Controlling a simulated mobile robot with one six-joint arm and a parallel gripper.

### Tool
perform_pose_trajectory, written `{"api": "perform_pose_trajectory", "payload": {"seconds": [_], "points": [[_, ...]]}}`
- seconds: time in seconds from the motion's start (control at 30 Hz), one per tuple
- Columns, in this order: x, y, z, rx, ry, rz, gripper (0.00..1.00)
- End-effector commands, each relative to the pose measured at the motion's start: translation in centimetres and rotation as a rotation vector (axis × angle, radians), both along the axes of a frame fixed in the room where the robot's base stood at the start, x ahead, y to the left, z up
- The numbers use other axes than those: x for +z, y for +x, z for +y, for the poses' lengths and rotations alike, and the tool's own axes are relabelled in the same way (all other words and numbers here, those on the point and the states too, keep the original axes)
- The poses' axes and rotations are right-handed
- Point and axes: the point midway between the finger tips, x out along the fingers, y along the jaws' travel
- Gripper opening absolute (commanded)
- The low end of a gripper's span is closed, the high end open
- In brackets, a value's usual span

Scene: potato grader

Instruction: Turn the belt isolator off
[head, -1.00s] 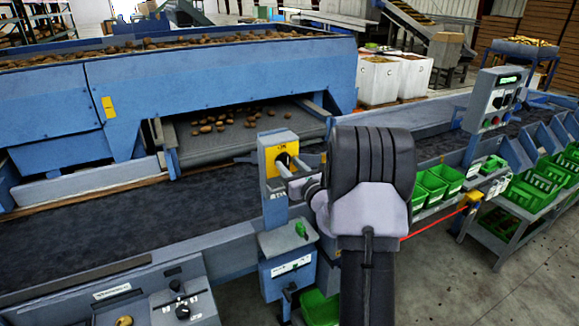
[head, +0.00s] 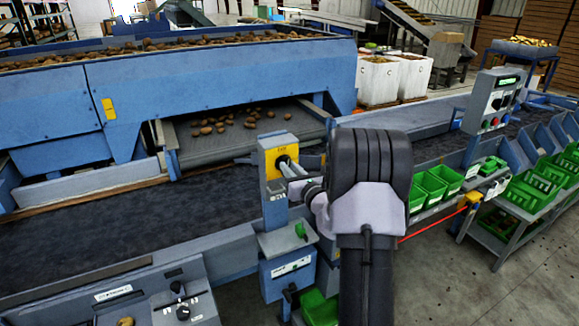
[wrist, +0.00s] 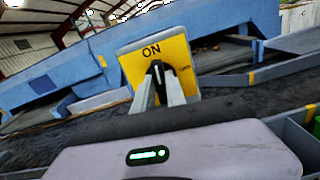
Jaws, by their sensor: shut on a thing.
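The belt isolator is a yellow plate (head: 270,162) with a black knob on a grey-blue post beside the belt. In the wrist view its plate (wrist: 181,45) is marked ON at the top, with a small unreadable label at the right. The black knob (wrist: 157,72) stands roughly upright, its pale mark toward ON. My gripper (head: 286,167) reaches the plate from the right and is shut on the knob; in the wrist view its two fingers (wrist: 158,88) sit on either side of it. In the head view the fingers mostly hide the knob.
The dark belt (head: 120,225) runs behind the post. A control panel (head: 150,305) stands at the front left, and a grey control box (head: 492,98) at the right. Green crates (head: 432,188) sit right of my arm. A red cord (head: 430,226) runs low there.

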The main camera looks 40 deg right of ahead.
Motion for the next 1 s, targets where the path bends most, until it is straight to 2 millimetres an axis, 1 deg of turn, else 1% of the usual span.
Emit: {"api": "perform_pose_trajectory", "payload": {"seconds": [0.03, 0.33, 1.0], "points": [[0.24, -0.04, -0.02, 0.0, 0.031, -0.005, 0.0], [0.3, -0.08, -0.2, -0.001, 0.294, -0.068, 0.0], [-0.09, -0.19, -0.51, -0.001, 0.915, -0.217, 0.0]]}}
